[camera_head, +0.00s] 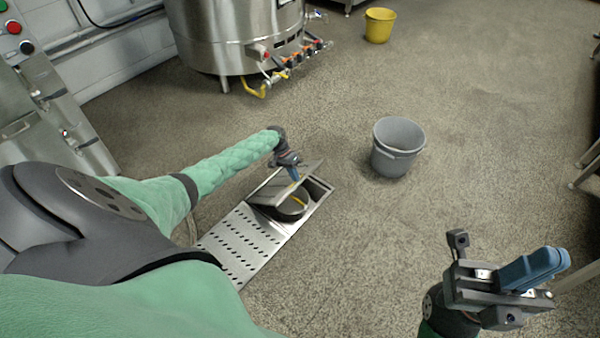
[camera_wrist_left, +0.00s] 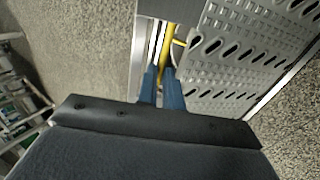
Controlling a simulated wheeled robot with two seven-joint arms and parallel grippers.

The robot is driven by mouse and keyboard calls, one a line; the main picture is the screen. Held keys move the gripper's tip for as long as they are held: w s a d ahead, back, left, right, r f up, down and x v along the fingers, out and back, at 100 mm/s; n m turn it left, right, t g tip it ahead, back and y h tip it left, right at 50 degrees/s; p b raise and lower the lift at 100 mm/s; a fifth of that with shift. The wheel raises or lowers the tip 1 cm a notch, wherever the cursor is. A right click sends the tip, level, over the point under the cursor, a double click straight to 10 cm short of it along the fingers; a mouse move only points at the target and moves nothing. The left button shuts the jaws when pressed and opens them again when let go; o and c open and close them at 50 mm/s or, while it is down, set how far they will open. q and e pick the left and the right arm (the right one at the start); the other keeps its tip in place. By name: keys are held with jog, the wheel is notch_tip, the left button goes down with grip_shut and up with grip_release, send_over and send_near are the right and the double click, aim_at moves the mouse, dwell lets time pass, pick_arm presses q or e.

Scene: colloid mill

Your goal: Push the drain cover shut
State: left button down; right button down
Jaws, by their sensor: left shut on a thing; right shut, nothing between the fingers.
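The steel drain cover (camera_head: 277,186) stands tilted up over the open end of the floor drain. The drain opening (camera_head: 290,212) shows a dark round hollow with a yellow piece (camera_head: 299,201) inside. My left gripper (camera_head: 294,175) is at the cover's raised upper part, its blue fingers shut on it. In the left wrist view, the blue fingers (camera_wrist_left: 163,84) meet at a thin metal edge, with yellow showing beyond; the exact grip is partly hidden. My right gripper (camera_head: 556,260) is shut and empty, held well to the right, away from the drain.
A perforated steel grate (camera_head: 238,245) covers the near part of the drain channel. A grey bucket (camera_head: 398,147) stands on the floor right of the drain. A steel tank (camera_head: 235,35) and a yellow bucket (camera_head: 379,25) are farther back. The floor between is clear.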

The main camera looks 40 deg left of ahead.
pick_arm(q)
jog(key=a+r, duration=0.1)
jog(key=a+r+h, duration=0.1)
jog(key=a, duration=0.1)
jog(key=shift+w+r, duration=0.15)
jog(key=shift+r, duration=0.05)
jog(key=shift+a+r, duration=0.6)
jog(key=shift+a, duration=0.35)
jog(key=c, duration=1.8)
grip_release()
jog(key=shift+a+f, duration=0.1)
jog(key=shift+p+v, duration=0.8)
jog(key=shift+v, duration=2.9)
